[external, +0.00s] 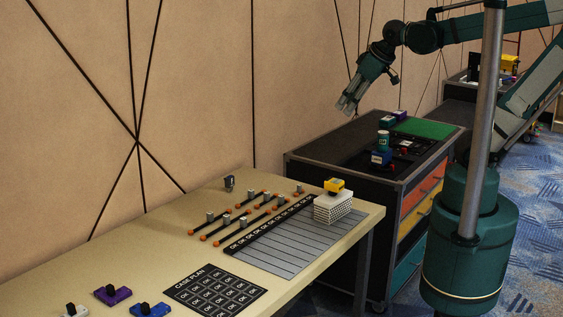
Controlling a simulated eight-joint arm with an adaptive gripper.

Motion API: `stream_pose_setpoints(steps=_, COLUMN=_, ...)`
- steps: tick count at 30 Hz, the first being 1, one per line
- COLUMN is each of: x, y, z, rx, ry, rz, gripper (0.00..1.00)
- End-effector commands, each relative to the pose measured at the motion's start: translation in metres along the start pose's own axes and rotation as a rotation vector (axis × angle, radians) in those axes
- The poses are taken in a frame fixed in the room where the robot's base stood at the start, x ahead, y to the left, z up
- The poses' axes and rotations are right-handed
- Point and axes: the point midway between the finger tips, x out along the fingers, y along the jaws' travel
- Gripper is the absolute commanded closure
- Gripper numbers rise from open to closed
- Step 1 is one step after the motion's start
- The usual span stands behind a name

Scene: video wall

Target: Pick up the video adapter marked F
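My gripper (347,104) hangs in the air above the far left edge of the black cart, pointing down and to the left. Nothing shows between its fingertips, but the finger gap is too small to judge. No letter F is legible on any piece, so I cannot tell which is the video adapter marked F. Small adapter-like pieces with dark knobs lie at the table's lower left: a purple one (112,296), a blue one (150,309) and a white one (75,312). A blue block with a pale label (381,157) sits on the cart. My gripper is apart from all of these.
The beige table (150,250) holds a case plan card (215,290), a grey lined board (285,243), several cables, and a white stack (333,208) topped by a yellow piece (334,185). The cart (325,150) also bears a teal cylinder (383,139) and a green mat (428,128).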

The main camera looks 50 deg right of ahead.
Motion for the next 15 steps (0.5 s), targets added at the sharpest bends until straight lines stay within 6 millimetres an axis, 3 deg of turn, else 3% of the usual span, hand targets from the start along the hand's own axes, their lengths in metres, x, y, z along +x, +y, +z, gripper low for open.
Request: stream_pose_setpoints(steps=15, x=0.029, y=0.006, z=-0.073, rx=-0.255, ry=-0.094, rz=0.008, gripper=0.68)
